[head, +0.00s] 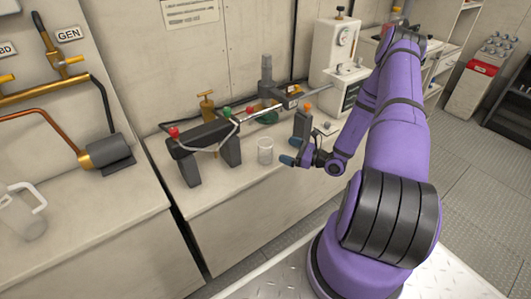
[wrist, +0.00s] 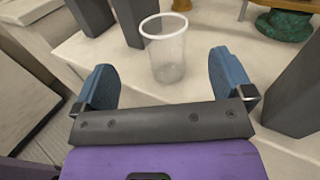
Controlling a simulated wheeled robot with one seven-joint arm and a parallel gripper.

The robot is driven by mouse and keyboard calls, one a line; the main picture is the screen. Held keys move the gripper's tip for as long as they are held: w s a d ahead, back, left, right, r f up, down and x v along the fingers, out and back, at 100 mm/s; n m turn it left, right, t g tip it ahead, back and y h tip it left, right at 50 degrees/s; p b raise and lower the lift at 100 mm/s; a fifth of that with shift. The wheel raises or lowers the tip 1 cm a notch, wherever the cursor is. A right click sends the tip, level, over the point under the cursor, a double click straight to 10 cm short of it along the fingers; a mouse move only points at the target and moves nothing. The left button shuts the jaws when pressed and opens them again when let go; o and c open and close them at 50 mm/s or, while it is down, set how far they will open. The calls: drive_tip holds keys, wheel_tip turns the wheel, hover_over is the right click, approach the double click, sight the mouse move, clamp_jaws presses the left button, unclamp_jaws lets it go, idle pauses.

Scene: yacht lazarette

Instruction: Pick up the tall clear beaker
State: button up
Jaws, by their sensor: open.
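The tall clear beaker (head: 265,151) stands upright on the pale bench top in the head view. In the wrist view the beaker (wrist: 167,58) stands just ahead of my gripper, roughly midway between the lines of its two fingers. My gripper (wrist: 168,82) is open, with blue fingertips spread wide and nothing between them. In the head view my gripper (head: 291,151) is close to the right of the beaker. The beaker looks empty, and I see no contact with it.
A dark rack-like fixture with coloured knobs (head: 203,138) stands behind and left of the beaker. A grey block (head: 302,124) with an orange top stands behind my gripper. A green-based object (wrist: 284,24) is beyond. A clear jug (head: 22,218) sits on the left bench.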

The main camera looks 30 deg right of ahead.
sight(265, 142)
drive_tip(key=shift+m+t+h, duration=0.3)
drive_tip(key=shift+m+h, duration=0.1)
drive_tip(key=shift+m, duration=0.1)
drive_tip(key=w, duration=0.1)
drive_tip(key=w+a+f, duration=0.1)
drive_tip(key=w, duration=0.1)
drive_tip(key=w+a, duration=0.1)
drive_tip(key=shift+w+a+f, duration=0.1)
drive_tip(key=shift+w+f, duration=0.1)
drive_tip(key=shift+w, duration=0.05)
drive_tip(key=shift+r+x, duration=0.15)
drive_tip(key=shift+x, duration=1.15)
drive_tip(key=shift+r+x, duration=0.15)
drive_tip(key=shift+x, duration=1.2)
drive_tip(key=shift+a, duration=0.1)
drive_tip(key=c, duration=1.1)
drive_tip(key=shift+o, duration=0.2)
